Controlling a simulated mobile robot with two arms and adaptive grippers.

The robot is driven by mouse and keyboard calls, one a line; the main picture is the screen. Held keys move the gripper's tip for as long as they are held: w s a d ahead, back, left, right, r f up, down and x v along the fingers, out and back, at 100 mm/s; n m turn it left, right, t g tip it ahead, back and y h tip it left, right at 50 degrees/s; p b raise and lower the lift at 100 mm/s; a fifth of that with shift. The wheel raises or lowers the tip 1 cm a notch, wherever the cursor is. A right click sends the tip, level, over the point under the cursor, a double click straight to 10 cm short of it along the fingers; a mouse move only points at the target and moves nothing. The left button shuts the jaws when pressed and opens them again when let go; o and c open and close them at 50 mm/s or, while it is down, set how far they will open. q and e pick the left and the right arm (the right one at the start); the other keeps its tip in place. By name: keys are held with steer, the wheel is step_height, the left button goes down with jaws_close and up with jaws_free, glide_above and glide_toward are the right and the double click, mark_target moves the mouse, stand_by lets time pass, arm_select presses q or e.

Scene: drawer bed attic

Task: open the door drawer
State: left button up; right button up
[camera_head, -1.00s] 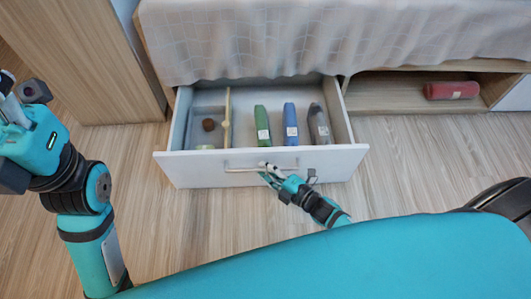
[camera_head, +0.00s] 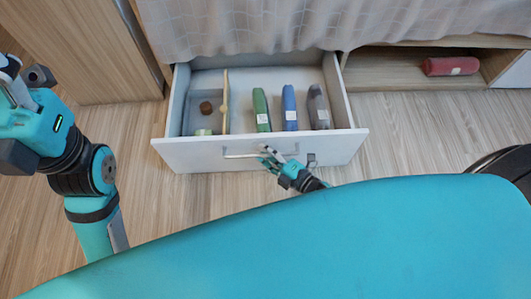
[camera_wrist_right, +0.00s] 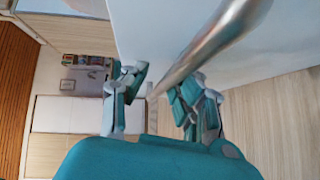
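The white drawer (camera_head: 195,157) under the bed is pulled out, with its inside showing from above. Its metal bar handle (camera_head: 240,155) runs across the front and also shows large in the right wrist view (camera_wrist_right: 205,50). My right gripper (camera_head: 268,157) is at the right part of the handle. In the right wrist view its two fingers (camera_wrist_right: 158,100) stand apart, with the bar passing between them; firm contact cannot be made out. My left gripper (camera_head: 10,85) is raised at the left edge, away from the drawer, and partly cut off.
The drawer holds green (camera_head: 261,110), blue (camera_head: 289,108) and dark (camera_head: 318,107) packages, with small round items left of a wooden divider (camera_head: 225,100). A red bundle (camera_head: 450,66) lies on the open shelf at right. A wooden cabinet (camera_head: 85,50) stands at left.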

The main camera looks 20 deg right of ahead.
steer(key=shift+o, duration=0.2)
steer(key=shift+f, duration=0.1)
steer(key=shift+s, duration=0.15)
steer(key=v, duration=1.1)
steer(key=shift+s+d, duration=0.2)
steer(key=shift+s, duration=0.15)
